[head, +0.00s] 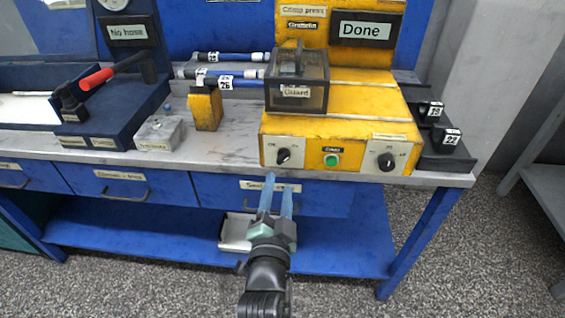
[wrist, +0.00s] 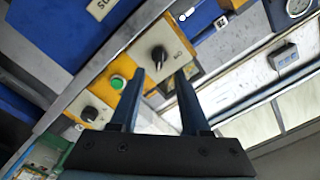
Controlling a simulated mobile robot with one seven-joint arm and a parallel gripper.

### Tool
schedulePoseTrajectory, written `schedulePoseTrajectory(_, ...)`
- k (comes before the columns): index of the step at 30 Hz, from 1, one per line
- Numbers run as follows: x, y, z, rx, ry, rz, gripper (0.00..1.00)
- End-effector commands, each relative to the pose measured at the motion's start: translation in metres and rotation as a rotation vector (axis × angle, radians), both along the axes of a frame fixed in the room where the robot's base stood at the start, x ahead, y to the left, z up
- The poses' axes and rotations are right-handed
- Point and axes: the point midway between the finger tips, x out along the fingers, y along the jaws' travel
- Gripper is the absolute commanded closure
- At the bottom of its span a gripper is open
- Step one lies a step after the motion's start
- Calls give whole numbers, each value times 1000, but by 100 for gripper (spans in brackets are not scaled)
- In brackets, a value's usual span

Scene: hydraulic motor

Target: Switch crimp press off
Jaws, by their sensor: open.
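The yellow crimp press (head: 355,105) stands on the right part of the bench, with its display (head: 366,29) reading "Done". Its front has a left black knob (head: 284,156) on a white plate, a green button (head: 331,160) and a right black knob (head: 387,162). My gripper (head: 279,183) is open and empty, in front of and just below the left knob. In the wrist view the left knob (wrist: 159,56) shows just beyond and between my open fingertips (wrist: 159,75), seemingly apart from them. The green button (wrist: 117,82) and right knob (wrist: 90,113) lie to its left there.
A dark see-through guard box (head: 297,82) sits on the press. Left of it are a yellow block (head: 206,108), a grey box (head: 158,133) and a blue device with a red-handled lever (head: 97,79). Blue drawers (head: 125,187) are under the bench top.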

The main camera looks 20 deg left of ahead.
Motion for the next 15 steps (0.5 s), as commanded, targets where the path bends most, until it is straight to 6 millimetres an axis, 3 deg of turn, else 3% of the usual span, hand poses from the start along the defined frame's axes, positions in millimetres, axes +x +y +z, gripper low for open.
schedulePoseTrajectory(6,38,10,2,0,-1,-2,54)
schedulePoseTrajectory(15,67,18,0,-1,0,-1,54)
